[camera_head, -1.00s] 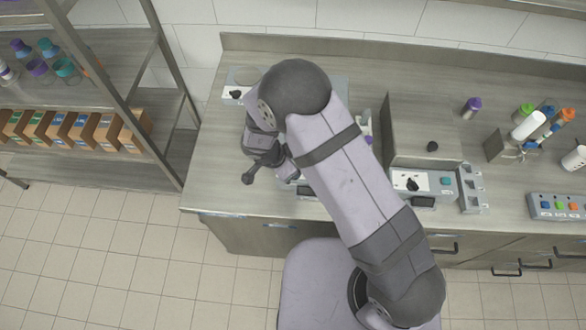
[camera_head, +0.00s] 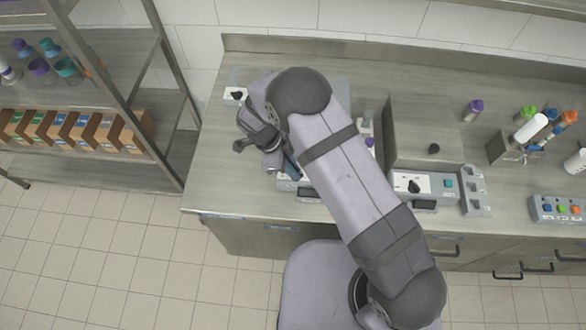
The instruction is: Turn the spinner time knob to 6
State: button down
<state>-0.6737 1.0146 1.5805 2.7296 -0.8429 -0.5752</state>
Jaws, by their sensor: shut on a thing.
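My gripper (camera_head: 282,160) is at the left device (camera_head: 284,186), at the front of the counter. Its fingers are mostly hidden by my wrist and arm. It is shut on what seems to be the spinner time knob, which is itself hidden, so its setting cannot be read. A small dark display (camera_head: 306,192) shows at the device's front edge beside my arm.
A black knob (camera_head: 237,96) shows on a panel at the back left. A boxy device (camera_head: 410,130) stands to the right, with a black knob (camera_head: 413,187) on its front panel. A coloured button box (camera_head: 556,209) and a tube rack (camera_head: 505,147) are further right. A shelf (camera_head: 150,90) stands left.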

jog(key=shift+w+r, duration=0.1)
dwell(0.3)
jog(key=c, duration=1.8)
grip_release()
jog(key=shift+c, duration=0.2)
jog(key=shift+a+r+b, duration=0.25)
jog(key=shift+r+b, duration=0.15)
jog(key=shift+b, duration=0.1)
jog(key=b+v, duration=0.2)
jog(key=v, duration=0.4)
jog(key=shift+r+b, duration=0.15)
jog(key=shift+b, duration=0.2)
